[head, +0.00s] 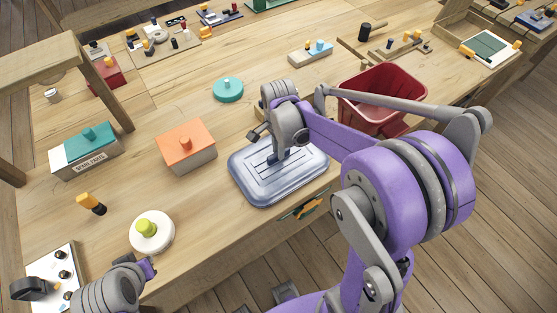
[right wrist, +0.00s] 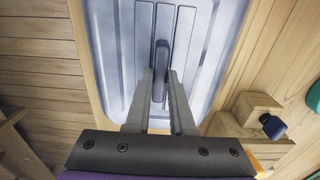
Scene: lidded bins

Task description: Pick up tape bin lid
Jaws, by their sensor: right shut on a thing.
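A ribbed, grey-blue rectangular lid (head: 262,186) lies flat near the front edge of the table, with its raised bar handle partly hidden by my right gripper (head: 278,155). In the right wrist view the lid (right wrist: 118,50) fills the upper middle, and the dark handle (right wrist: 161,62) stands between the two fingers of my right gripper (right wrist: 162,76), which is shut on it. I cannot tell whether the lid is raised or what is under it. My left gripper (head: 148,267) is low at the left, over the table's front edge, apart from the lid; its finger opening is unclear.
An orange-lidded bin (head: 188,156) stands left of the lid, and a teal-lidded bin (head: 86,158) farther left. A round teal lid (head: 228,90) is behind. A red bin (head: 366,106) stands to the right. A white round container (head: 152,233) is near my left gripper.

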